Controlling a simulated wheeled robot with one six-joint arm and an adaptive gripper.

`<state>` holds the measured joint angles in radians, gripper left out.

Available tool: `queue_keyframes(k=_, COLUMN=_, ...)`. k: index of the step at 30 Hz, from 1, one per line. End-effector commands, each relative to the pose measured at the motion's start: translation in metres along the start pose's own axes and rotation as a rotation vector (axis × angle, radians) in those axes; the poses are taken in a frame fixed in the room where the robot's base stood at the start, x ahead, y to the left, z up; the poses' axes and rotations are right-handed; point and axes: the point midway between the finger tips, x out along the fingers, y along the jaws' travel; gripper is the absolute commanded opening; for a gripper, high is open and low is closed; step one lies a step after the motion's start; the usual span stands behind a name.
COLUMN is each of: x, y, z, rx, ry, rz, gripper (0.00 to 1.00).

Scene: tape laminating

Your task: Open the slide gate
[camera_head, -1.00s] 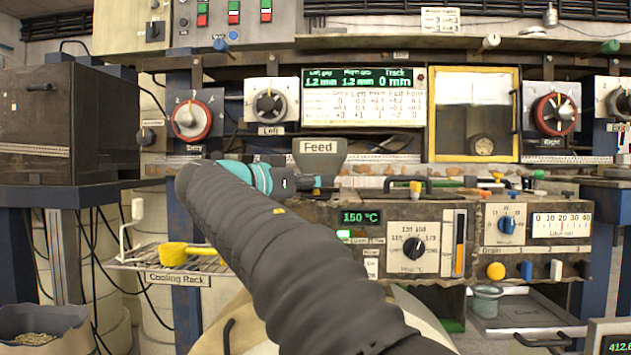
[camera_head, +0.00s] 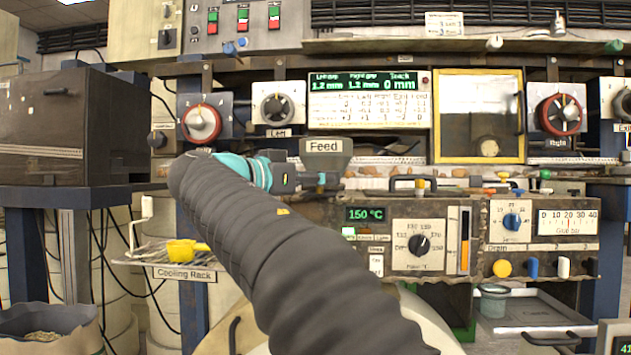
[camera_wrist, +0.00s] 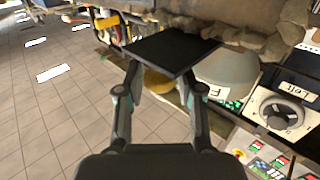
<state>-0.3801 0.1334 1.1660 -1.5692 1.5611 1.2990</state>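The feed hopper (camera_head: 325,147), a grey funnel labelled Feed, stands above the machine's front housing. In the wrist view its grey cone (camera_wrist: 232,72) is on the right. A dark flat square plate (camera_wrist: 172,50), which looks like the slide gate, lies by the hopper's narrow end. My gripper (camera_wrist: 160,72) has its two fingers apart, with their tips at the plate's near edges. I cannot tell whether they touch it. In the head view my gripper (camera_head: 311,181) is just below the hopper, small and partly merged with the housing.
A control panel with a 150 °C display (camera_head: 370,214) is below right of my gripper. The Left dial (camera_head: 273,104) and Entry dial (camera_head: 202,123) are above and left. A cooling rack (camera_head: 170,253) with a yellow item is at lower left. Stones (camera_wrist: 275,45) lie close beyond the plate.

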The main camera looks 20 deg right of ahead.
Motion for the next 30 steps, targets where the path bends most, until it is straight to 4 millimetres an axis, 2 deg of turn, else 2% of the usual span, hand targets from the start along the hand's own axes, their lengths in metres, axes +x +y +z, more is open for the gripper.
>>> queue_keyframes(k=10, x=-0.002, y=0.0, z=0.0, rx=0.0, ry=-0.001, rz=-0.001, gripper=0.53)
queue_keyframes(k=14, x=-0.011, y=-0.001, z=0.0, rx=0.0, ry=-0.001, rz=-0.003, gripper=0.53)
queue_keyframes(k=30, x=-0.105, y=-0.001, z=0.0, rx=0.0, ry=0.0, rz=-0.004, gripper=0.53)
